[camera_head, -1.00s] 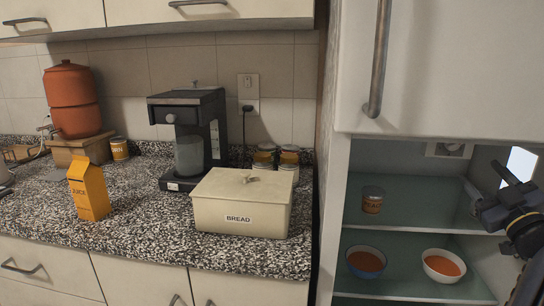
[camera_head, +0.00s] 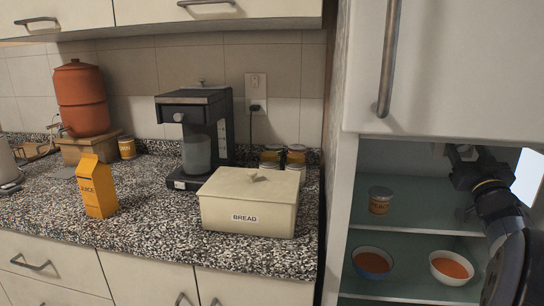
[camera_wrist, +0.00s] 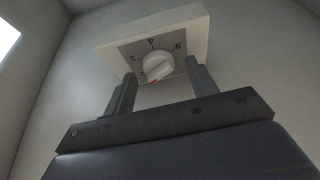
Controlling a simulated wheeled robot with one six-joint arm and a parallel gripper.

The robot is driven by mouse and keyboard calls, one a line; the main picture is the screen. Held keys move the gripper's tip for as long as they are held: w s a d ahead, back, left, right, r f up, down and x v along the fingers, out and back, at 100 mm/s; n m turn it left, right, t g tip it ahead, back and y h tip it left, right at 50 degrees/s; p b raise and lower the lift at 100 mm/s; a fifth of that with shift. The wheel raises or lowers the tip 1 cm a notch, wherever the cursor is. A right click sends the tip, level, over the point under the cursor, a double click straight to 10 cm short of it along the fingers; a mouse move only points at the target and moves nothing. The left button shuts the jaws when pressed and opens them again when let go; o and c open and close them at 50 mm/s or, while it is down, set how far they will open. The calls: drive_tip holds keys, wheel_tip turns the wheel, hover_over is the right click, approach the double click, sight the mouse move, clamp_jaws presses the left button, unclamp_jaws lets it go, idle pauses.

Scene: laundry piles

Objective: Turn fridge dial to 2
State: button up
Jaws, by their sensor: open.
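The fridge dial (camera_wrist: 158,65) is a round white knob on a grey face with printed numbers, set in a pale box (camera_wrist: 195,30) on the fridge's inner wall. A red mark on the knob points to the lower edge of the face in the wrist view. The numbers are small and tilted, and not all are readable. My gripper (camera_wrist: 160,70) is open, with one finger to each side of the knob; I cannot tell whether either touches it. In the head view my gripper (camera_head: 460,160) is inside the fridge and mostly hides the dial.
Below my arm, fridge shelves hold a can (camera_head: 380,201) and two bowls of orange food, one blue (camera_head: 373,277) and one white (camera_head: 436,274). A fridge door panel with a long handle (camera_head: 389,60) hangs above the opening. The counter at left holds a bread box (camera_head: 225,215).

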drive_tip(key=m+h, duration=0.1)
drive_tip(key=m, duration=0.1)
drive_tip(key=m+h+p, duration=0.1)
drive_tip(key=m, duration=0.2)
drive_tip(key=shift+a+r+g+h, duration=0.2)
drive_tip(key=shift+g+h, duration=0.1)
drive_tip(key=shift+g, duration=0.1)
drive_tip(key=m+p, duration=0.1)
drive_tip(key=m, duration=0.1)
drive_tip(key=m+g+h+p, duration=0.1)
drive_tip(key=m, duration=0.1)
drive_tip(key=shift+a+r+m+h, duration=0.1)
drive_tip(key=shift+m+h, duration=0.2)
drive_tip(key=b+v, duration=0.1)
drive_tip(key=v, duration=1)
drive_tip(key=shift+w, duration=0.15)
